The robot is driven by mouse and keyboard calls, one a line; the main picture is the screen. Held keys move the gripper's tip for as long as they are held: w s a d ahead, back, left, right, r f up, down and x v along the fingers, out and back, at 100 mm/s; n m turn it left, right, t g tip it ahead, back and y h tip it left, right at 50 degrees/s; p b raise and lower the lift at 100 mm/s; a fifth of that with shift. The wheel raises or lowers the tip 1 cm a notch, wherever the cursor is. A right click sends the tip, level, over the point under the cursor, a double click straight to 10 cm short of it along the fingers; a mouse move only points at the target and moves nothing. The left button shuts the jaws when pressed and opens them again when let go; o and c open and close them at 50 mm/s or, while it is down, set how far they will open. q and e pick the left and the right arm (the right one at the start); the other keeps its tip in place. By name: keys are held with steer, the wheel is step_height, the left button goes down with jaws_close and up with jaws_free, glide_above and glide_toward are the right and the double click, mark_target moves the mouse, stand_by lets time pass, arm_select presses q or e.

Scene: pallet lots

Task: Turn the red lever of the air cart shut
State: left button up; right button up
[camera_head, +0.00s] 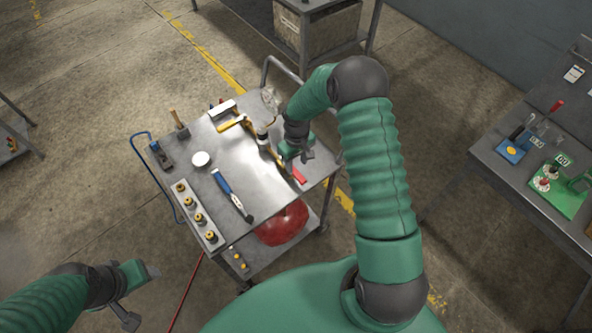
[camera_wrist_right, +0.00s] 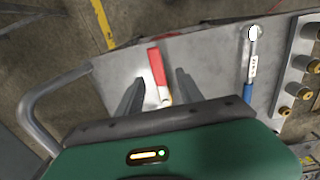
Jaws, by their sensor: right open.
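The air cart (camera_head: 225,165) stands in front of me with a grey metal top. The red lever (camera_head: 299,175) is at the right part of the top, near the front edge. It also shows in the right wrist view (camera_wrist_right: 157,68), with a brass-coloured end by my gripper. My right gripper (camera_head: 301,157) is over the cart beside the lever. In the right wrist view its open fingers (camera_wrist_right: 160,78) appear on either side of the lever; whether they touch it cannot be told. My left gripper (camera_head: 142,294) is open and empty, low at the left, away from the cart.
A hammer, blue-handled tool (camera_head: 231,194), white round thing (camera_head: 201,159) and row of brass fittings (camera_head: 196,215) occupy the cart top. A red tank (camera_head: 283,222) sits below. A bench (camera_head: 500,165) stands right. A red hose (camera_head: 186,290) crosses the floor.

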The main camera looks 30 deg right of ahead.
mark_target(298, 175)
steer(key=f, duration=0.3)
steer(key=d+f+p, duration=0.1)
steer(key=f, duration=0.2)
steer(key=shift+d+f, duration=0.2)
steer(key=shift+f, duration=0.2)
steer(key=shift+a+f, duration=0.1)
steer(key=shift+a, duration=0.5)
steer(key=shift+c, duration=0.4)
steer(key=c, duration=0.5)
steer(key=shift+d, duration=0.35)
jaws_close()
arm_select(q)
steer(key=shift+d+r, duration=0.6)
steer(key=shift+r, duration=0.15)
steer(key=shift+w+a+f, duration=0.1)
steer(key=shift+w+a, duration=0.05)
steer(key=shift+a, duration=0.1)
arm_select(e)
steer(key=shift+a, duration=0.15)
arm_select(q)
steer(key=shift+d, duration=0.1)
